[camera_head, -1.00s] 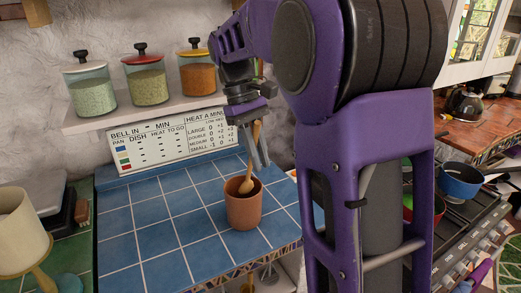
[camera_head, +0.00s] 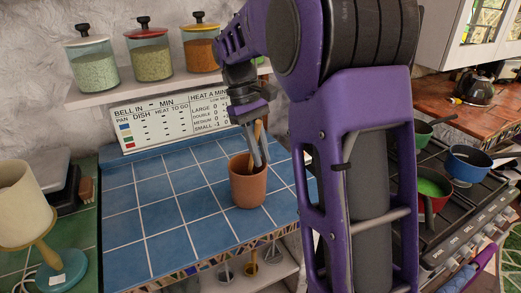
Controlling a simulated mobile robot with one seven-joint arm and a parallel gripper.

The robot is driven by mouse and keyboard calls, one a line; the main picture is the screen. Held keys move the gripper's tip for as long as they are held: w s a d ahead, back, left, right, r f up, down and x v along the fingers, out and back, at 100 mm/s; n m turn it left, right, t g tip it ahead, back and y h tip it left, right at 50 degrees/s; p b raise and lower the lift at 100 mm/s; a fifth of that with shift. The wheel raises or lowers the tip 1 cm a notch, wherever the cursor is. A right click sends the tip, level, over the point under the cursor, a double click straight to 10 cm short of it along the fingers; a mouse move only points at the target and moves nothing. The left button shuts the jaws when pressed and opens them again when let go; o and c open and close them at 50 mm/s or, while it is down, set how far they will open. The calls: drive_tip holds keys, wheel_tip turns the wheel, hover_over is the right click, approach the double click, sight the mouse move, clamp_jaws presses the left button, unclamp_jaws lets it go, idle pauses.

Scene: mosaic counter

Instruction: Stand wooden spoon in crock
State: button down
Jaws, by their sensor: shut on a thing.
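The terracotta crock (camera_head: 248,188) stands upright on the blue tiled counter (camera_head: 172,212). My gripper (camera_head: 256,158) points down over the crock, with its fingertips at about the rim. It is shut on the wooden spoon (camera_head: 259,131), whose handle sticks up between the fingers. The spoon is close to upright. Its bowl end is down at the crock's mouth, mostly hidden by the fingers and the crock wall. I cannot tell whether it touches the crock's floor.
A shelf with several lidded glass jars (camera_head: 149,58) runs along the wall above a lettered sign (camera_head: 165,123). A lamp (camera_head: 25,205) stands at left. A stove with a green-filled pan (camera_head: 431,188) and a blue pot (camera_head: 468,163) is at right. The counter left of the crock is clear.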

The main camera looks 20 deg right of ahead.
unclamp_jaws()
idle(0.7)
drive_tip(key=shift+r, duration=0.1)
drive_tip(key=shift+r+p, duration=1.6)
drive_tip(key=shift+r, duration=3.3)
